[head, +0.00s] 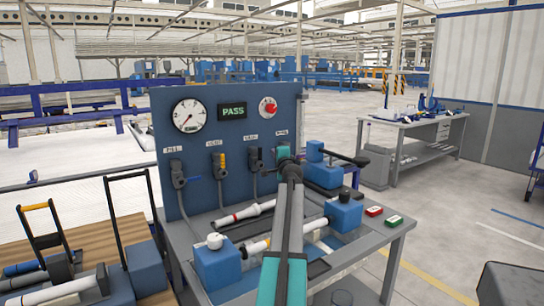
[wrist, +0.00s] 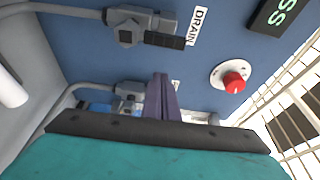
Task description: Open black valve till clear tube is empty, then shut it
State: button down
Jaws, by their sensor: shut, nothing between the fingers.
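The black-handled valve (head: 255,160) sits on the blue panel under the DRAIN label, its handle roughly upright. It also shows in the wrist view (wrist: 165,39), clear of my fingers. My gripper (head: 284,153) is in front of the panel, right of that valve, by the rightmost label. In the wrist view the dark fingers (wrist: 163,98) are together and empty, overlapping another valve (wrist: 128,95); contact cannot be told.
The panel carries a gauge (head: 189,115), a PASS display (head: 233,112) and a red knob (head: 268,107). The vent valve has a yellow handle (head: 218,160). Blue clamp blocks (head: 217,265) stand on the bench.

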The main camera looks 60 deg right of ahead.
jog(key=v, duration=0.9)
dwell(0.3)
jog(key=shift+a+r, duration=0.1)
jog(key=shift+a, duration=0.05)
jog(key=shift+s, duration=0.15)
